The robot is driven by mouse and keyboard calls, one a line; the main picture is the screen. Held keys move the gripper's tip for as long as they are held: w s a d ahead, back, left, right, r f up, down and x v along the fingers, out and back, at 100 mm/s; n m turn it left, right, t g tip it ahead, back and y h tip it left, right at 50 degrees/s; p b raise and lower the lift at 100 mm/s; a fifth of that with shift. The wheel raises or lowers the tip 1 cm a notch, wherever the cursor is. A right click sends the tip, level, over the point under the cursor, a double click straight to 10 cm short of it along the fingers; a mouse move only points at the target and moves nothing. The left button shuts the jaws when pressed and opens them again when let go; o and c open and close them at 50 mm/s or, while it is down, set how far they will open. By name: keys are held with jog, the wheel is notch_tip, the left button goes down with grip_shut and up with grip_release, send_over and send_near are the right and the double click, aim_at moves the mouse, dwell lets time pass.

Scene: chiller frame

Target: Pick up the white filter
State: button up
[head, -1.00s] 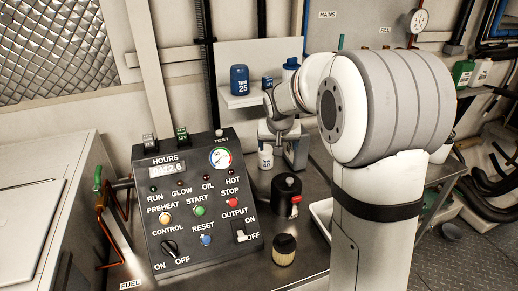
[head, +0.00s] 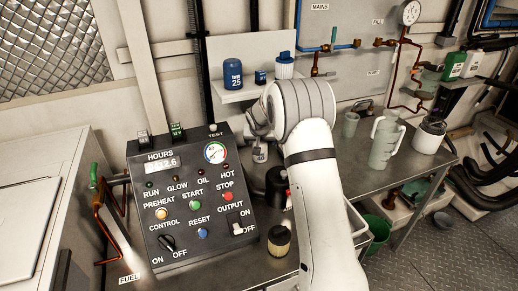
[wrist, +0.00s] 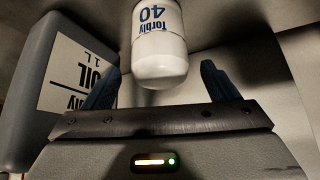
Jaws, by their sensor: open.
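The white filter, a rounded canister lettered "Torbly 40" (wrist: 160,45), shows at the top middle of the wrist view. In the head view a small part of it (head: 260,153) shows below my wrist, beside the panel. My gripper (wrist: 161,68) is open, with one blue finger on each side of the filter's near end in the picture. A gap shows between the filter and each finger, and I cannot tell how deep it sits between them. In the head view my arm hides most of the gripper.
A grey oil bottle (wrist: 38,75) stands close by the left finger. A control panel (head: 195,200) is left of my arm. A black canister (head: 277,188) and a tan filter (head: 280,239) stand on the bench. A shelf (head: 228,97) holds a blue can (head: 233,75). A jug (head: 385,140) stands right.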

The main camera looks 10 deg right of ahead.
jog(key=shift+x, duration=1.4)
jog(key=shift+r, duration=0.1)
jog(key=c, duration=1.2)
